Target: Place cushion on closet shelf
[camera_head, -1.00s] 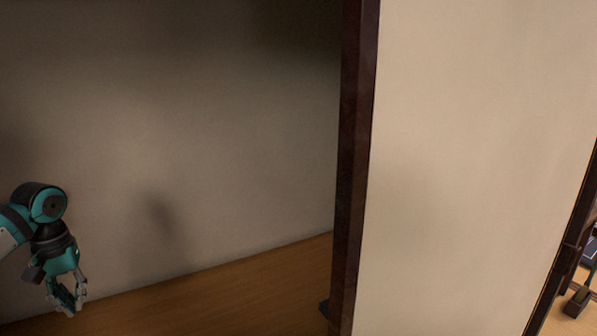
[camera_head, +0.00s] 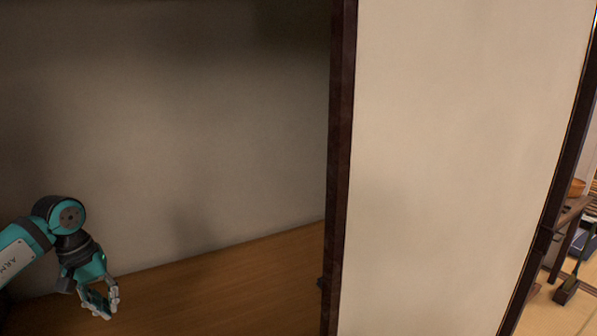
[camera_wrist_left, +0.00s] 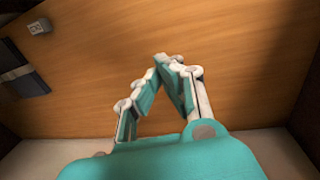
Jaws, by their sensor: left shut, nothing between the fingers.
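My left gripper (camera_head: 100,306) is at the lower left of the head view, pointing down over the wooden closet shelf (camera_head: 235,281). In the left wrist view the fingers (camera_wrist_left: 166,62) come together at their tips and hold nothing. The bare wooden board (camera_wrist_left: 240,70) shows beyond them in that view. No cushion is visible in either view. My right gripper is not in view.
A pale sliding door (camera_head: 450,150) with a dark frame (camera_head: 339,150) stands right of the closet opening. A plain back wall (camera_head: 170,120) closes the closet. At far right a room shows with a green-handled tool (camera_head: 567,290) and a wooden bowl (camera_head: 577,188).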

